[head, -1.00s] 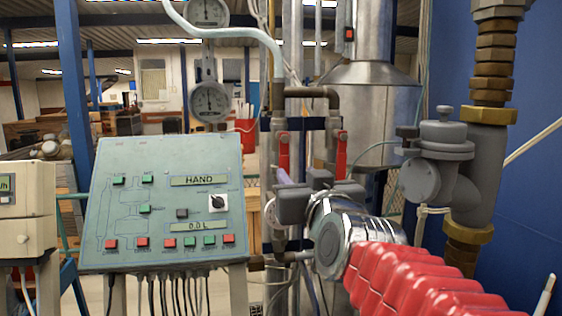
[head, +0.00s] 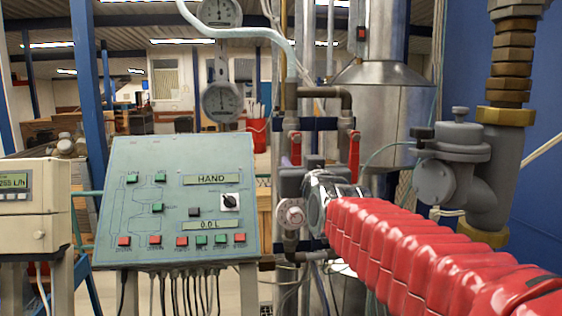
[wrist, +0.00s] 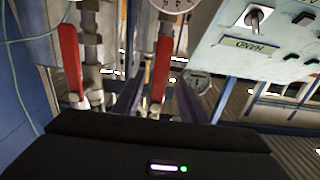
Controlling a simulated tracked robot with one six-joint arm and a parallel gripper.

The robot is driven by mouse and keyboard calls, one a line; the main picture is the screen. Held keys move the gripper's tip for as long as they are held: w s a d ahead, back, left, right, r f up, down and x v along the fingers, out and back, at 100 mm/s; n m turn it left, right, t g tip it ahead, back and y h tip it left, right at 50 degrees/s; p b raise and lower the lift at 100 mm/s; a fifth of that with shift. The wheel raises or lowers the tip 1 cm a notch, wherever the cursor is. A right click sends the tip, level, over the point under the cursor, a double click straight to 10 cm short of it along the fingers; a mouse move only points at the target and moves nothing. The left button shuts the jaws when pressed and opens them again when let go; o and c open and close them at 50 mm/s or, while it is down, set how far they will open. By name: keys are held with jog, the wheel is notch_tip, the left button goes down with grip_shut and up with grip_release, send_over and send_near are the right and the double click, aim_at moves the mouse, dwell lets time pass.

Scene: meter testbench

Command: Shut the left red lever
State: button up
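The left red lever (head: 296,148) hangs down along its vertical pipe in the head view, its lower part hidden by my wrist. The right red lever (head: 354,150) hangs the same way on the pipe beside it. The wrist view is upside down, so the left lever (wrist: 161,70) shows right of the right lever (wrist: 70,58). My gripper (wrist: 158,95) is open. Its two dark fingers point toward the left lever, which appears in the gap between them. I cannot tell whether they touch it. In the head view the fingertips are not clear.
A green control panel (head: 178,190) marked HAND stands left of the pipes. Two round gauges (head: 221,101) hang above it. A grey valve body (head: 450,165) on a brass-fitted pipe stands to the right. A beige meter box (head: 30,200) is at far left.

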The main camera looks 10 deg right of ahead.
aim_at(297, 161)
jog(key=shift+w, duration=1.6)
jog(key=shift+c, duration=0.7)
grip_shut()
